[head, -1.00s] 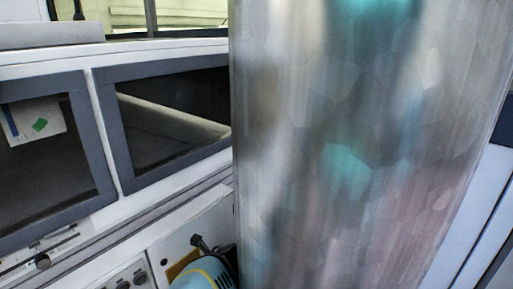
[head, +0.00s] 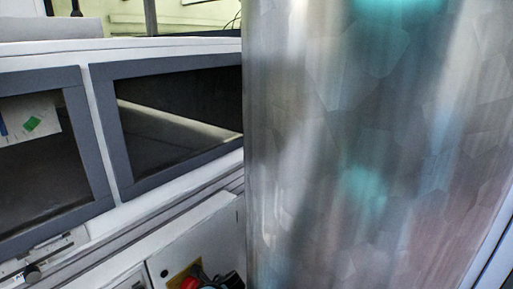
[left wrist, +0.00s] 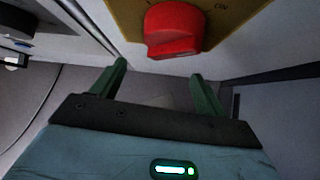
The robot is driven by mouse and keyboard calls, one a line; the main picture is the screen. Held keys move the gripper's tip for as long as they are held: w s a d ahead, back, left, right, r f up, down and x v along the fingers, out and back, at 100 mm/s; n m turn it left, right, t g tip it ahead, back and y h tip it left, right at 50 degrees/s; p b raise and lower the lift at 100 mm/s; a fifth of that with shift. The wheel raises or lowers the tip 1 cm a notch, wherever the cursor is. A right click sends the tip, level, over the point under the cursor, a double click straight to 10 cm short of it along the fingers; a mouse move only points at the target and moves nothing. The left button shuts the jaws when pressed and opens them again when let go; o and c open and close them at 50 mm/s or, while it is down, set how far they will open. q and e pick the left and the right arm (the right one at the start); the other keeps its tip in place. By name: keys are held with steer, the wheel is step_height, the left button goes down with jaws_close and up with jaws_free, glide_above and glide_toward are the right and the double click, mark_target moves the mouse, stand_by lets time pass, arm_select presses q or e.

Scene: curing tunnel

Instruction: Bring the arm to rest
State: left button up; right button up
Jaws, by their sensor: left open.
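In the left wrist view, my left gripper (left wrist: 160,87) has two green fingers spread apart, with nothing between them. A red rotary knob (left wrist: 173,30) on a yellow plate (left wrist: 226,22) lies just beyond the fingertips, and the fingers appear clear of it. In the head view the red knob (head: 189,283) shows at the bottom edge, on the white panel of the tunnel. Dark parts beside it are too small to tell apart. Most of my left arm is out of the head view. My right gripper is in neither view.
A large shiny metal cylinder (head: 370,150) fills the right half of the head view and hides what is behind it. The tunnel's dark windows (head: 175,120) are at the left, with a paper (head: 30,120) in the left one.

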arm_select(q)
steer(key=s+d+f+n+h+p, duration=0.3)
steer(key=s+f+n+h+p, duration=0.15)
steer(key=s+f, duration=0.55)
steer(key=s+f+n+h+p, duration=0.2)
steer(key=s+n+p, duration=0.35)
steer(key=s, duration=0.95)
steer(key=s+a+r+n+t+h+p, duration=0.1)
steer(key=s+a+r+n+t+p, duration=0.1)
steer(key=s+r+n, duration=0.5)
steer(key=s+a+r+n+t+h+p, duration=0.1)
steer(key=s+a+r+n+p, duration=0.3)
steer(key=s+r, duration=1.1)
steer(key=s+a+n+t, duration=0.1)
steer(key=n, duration=0.2)
steer(key=shift+r+n+p, duration=0.35)
steer(key=shift+r+n, duration=0.05)
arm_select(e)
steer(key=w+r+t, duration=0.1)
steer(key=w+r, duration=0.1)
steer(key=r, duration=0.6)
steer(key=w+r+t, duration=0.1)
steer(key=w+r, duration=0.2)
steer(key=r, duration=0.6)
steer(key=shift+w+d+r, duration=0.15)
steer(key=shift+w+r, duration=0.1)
arm_select(q)
steer(key=shift+a, duration=0.15)
